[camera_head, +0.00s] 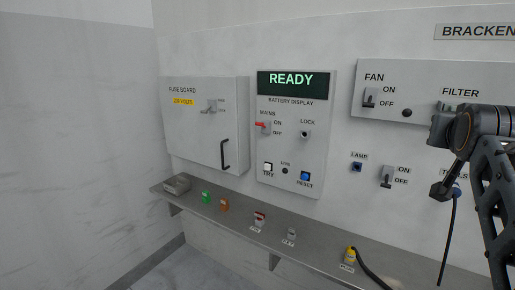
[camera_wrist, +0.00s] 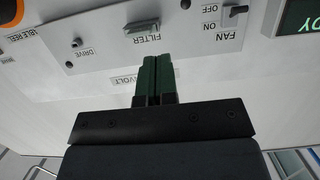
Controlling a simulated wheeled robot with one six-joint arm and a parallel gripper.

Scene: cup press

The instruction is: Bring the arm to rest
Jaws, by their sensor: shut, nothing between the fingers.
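My arm (camera_head: 490,150) stands at the right side of the head view, bent, in front of the wall panel with the filter label. In the wrist view my gripper (camera_wrist: 158,62) has its two dark green fingers pressed together with nothing between them. The fingers point toward the panel, which appears upside down there. The filter switch (camera_wrist: 141,28) shows just beyond the fingertips; I cannot tell the exact gap. In the head view the arm covers part of that panel.
The fan panel (camera_head: 385,75) and the battery display box (camera_head: 292,150) are on the wall. The fuse board (camera_head: 205,130) is shut at left. A narrow shelf (camera_head: 330,245) below carries several small items, including a yellow plug (camera_head: 349,255) with a black cable. The floor at lower left is clear.

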